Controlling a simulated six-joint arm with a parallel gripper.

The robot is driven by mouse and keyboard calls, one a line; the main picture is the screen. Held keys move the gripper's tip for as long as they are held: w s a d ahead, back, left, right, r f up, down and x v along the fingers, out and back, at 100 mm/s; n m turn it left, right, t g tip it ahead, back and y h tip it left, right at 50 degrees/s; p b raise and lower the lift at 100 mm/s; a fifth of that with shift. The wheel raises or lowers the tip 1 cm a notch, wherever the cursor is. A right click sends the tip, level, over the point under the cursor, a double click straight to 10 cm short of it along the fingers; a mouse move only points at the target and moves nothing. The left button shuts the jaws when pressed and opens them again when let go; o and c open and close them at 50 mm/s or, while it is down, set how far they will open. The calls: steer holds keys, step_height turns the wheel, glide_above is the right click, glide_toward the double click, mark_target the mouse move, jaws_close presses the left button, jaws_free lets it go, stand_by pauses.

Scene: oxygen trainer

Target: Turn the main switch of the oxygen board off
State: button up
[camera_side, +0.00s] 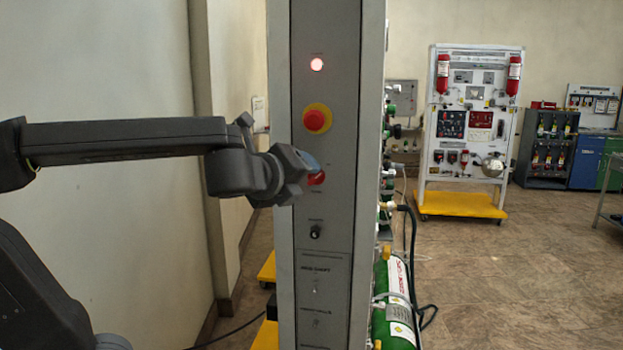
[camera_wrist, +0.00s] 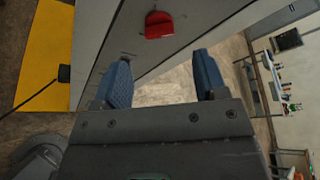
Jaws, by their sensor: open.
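The oxygen board's grey side panel (camera_side: 341,200) stands upright in the side view. A red rotary switch (camera_side: 317,178), which looks like the main switch, sits mid-panel, partly hidden behind my gripper (camera_side: 306,162). In the wrist view the red switch (camera_wrist: 158,25) shows at the top, beyond my fingertips. My gripper (camera_wrist: 163,76) is open, with two blue-padded fingers apart and nothing between them. The fingers are close to the panel; I cannot tell whether they touch it. The exact setting of the switch is not clear.
A small black knob (camera_side: 315,232) is below. A green cylinder (camera_side: 392,300) and hoses stand right of the panel. Open floor (camera_side: 480,280) lies further right.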

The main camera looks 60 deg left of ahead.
mark_target(314, 178)
steer(key=x, duration=0.6)
steer(key=shift+w+a+f, duration=0.1)
steer(key=shift+w+a, duration=0.05)
steer(key=shift+w, duration=0.1)
steer(key=c, duration=0.9)
